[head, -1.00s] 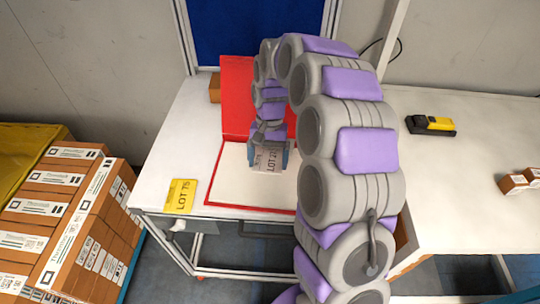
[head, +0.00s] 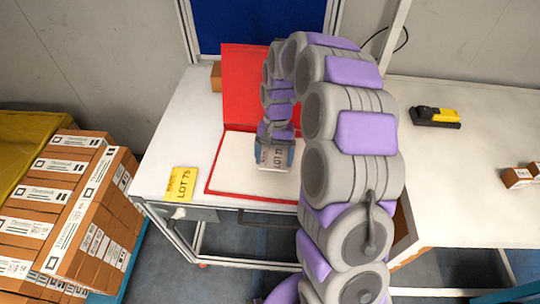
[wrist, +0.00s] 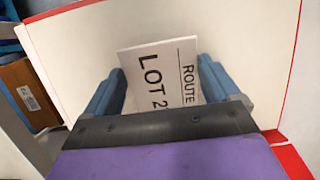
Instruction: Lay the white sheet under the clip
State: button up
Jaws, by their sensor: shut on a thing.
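The white sheet (head: 277,158) is a small card printed "ROUTE" and "LOT 2…", the rest of its number cut off in the wrist view. My gripper (head: 274,155) is shut on it, and the sheet (wrist: 155,68) shows between the two blue fingers in the wrist view. They are over the white inside of an open red folder (head: 209,188) on the table. The folder's red cover (head: 245,75) stands up at the back. I cannot make out a clip; my arm hides part of the folder. I cannot tell whether the sheet touches the page.
A yellow "LOT 75" card (head: 181,184) lies left of the folder. A brown box (head: 215,77) is behind it. Stacked cartons (head: 80,200) stand at the left. A black and yellow device (head: 435,117) and small boxes (head: 517,177) are on the right table.

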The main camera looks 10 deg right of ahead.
jog(key=shift+d, duration=0.35)
jog(key=o, duration=0.8)
jog(key=shift+d, duration=0.2)
jog(key=shift+o, duration=0.2)
jog(key=shift+a, duration=0.85)
jog(key=shift+w+a+r, duration=0.1)
jog(key=shift+r, duration=0.15)
jog(key=d+p+v, duration=0.1)
jog(key=p+v, duration=0.2)
jog(key=v, duration=1.4)
jog(key=s+a+r+n+t, duration=0.1)
jog(key=s+r+n, duration=0.1)
jog(key=s, duration=1.1)
jog(key=s+a+r+n, duration=0.1)
jog(key=s+n, duration=0.1)
jog(key=s, duration=1.1)
jog(key=s+f+h, duration=0.1)
jog(key=s+f, duration=0.2)
jog(key=s, duration=0.7)
jog(key=shift+s+d+f, duration=0.35)
jog(key=shift+s+d, duration=0.05)
jog(key=shift+d, duration=0.05)
